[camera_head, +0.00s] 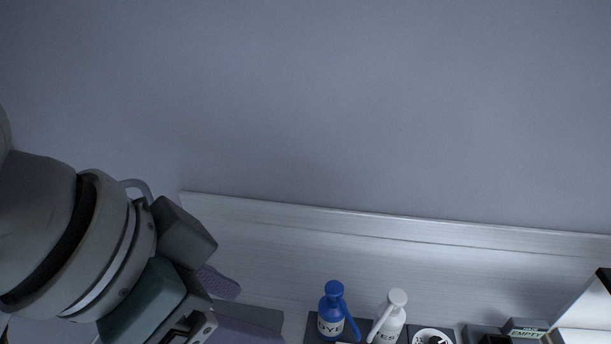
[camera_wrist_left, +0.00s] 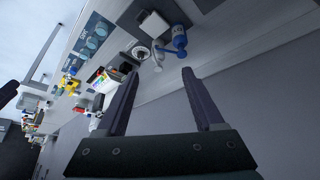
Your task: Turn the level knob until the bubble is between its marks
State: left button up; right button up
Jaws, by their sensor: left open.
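I cannot make out the level knob, the bubble or its marks in either view. My left gripper (camera_wrist_left: 160,72) is open, with its two dark fingers apart and nothing between them. In the wrist view its fingertips point towards the worktop with the bottles, without visible contact. In the head view my left arm comes in from the left and its gripper is partly cut off by the lower edge. My right gripper is in neither view.
An EMPTY label (camera_head: 527,333) is farther right. A plain wall (camera_head: 380,100) rises behind. The wrist view shows a cluttered area with a multicoloured box (camera_wrist_left: 101,76).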

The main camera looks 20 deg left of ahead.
pick_arm(q)
jog(key=w+a+f+b, duration=0.3)
jog(key=f+b, duration=0.6)
jog(key=f, duration=0.1)
jog(key=w+a+f+n+y+b, duration=0.1)
jog(key=w+a+f+b, duration=0.3)
jog(key=f+b, duration=0.5)
jog(key=w+a+f+n+b, duration=0.1)
jog(key=w+a+f+b, duration=0.3)
jog(key=f+b, duration=0.5)
notch_tip(320, 180, down, 4)
jog(key=shift+g+y, duration=0.3)
grip_shut()
